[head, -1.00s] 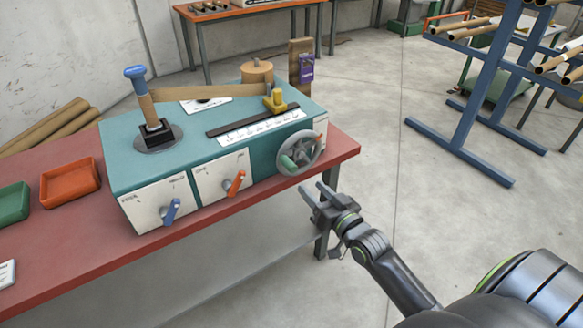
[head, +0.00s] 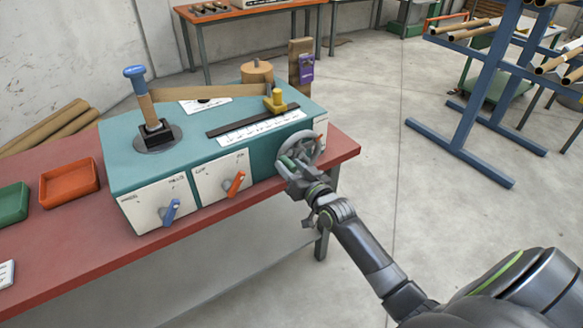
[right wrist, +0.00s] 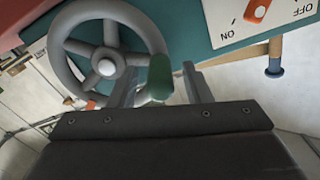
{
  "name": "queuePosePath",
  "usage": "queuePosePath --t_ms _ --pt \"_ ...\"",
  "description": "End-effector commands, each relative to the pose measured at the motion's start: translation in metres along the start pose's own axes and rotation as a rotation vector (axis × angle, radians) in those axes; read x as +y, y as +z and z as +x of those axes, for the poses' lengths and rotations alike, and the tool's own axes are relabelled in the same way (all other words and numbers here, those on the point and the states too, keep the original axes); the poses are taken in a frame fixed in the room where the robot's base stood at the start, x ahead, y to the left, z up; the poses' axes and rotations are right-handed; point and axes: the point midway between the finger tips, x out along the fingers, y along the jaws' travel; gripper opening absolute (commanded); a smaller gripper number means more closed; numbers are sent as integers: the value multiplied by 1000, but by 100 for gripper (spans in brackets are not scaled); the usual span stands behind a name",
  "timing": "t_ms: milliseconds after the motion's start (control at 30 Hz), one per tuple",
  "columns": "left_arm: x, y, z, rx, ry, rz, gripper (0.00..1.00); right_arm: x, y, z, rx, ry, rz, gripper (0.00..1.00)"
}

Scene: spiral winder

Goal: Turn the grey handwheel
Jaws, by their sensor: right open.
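The grey handwheel (head: 309,143) is on the right end of the teal winder (head: 262,155), partly hidden behind my right gripper. In the right wrist view the whole wheel (right wrist: 107,50) shows, with spokes, a pale hub and a green handle (right wrist: 160,78) at its rim. My right gripper (head: 291,165) is at the wheel's lower left. In the right wrist view its two open fingers (right wrist: 162,86) stand on either side of the green handle. I cannot tell whether they touch it. My left gripper is not in view.
The winder stands on a red-topped bench (head: 90,240) and has a blue lever (head: 170,211) and an orange lever (head: 236,183) on its front. An orange tray (head: 69,183) and a green tray (head: 12,203) are at left.

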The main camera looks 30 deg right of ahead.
Motion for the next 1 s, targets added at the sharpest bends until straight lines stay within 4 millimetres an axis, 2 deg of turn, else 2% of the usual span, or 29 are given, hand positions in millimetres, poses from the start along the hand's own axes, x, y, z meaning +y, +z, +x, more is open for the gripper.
queuePosePath --t_ms 33,333,733,1000 --pt "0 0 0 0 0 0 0 0 0 0 0 0 0 40" --pt "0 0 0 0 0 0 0 0 0 0 0 0 -1 1" --pt "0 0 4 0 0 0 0 1 3 0 0 0 -23 0" --pt "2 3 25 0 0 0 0 2 15 0 1 -1 -156 0"
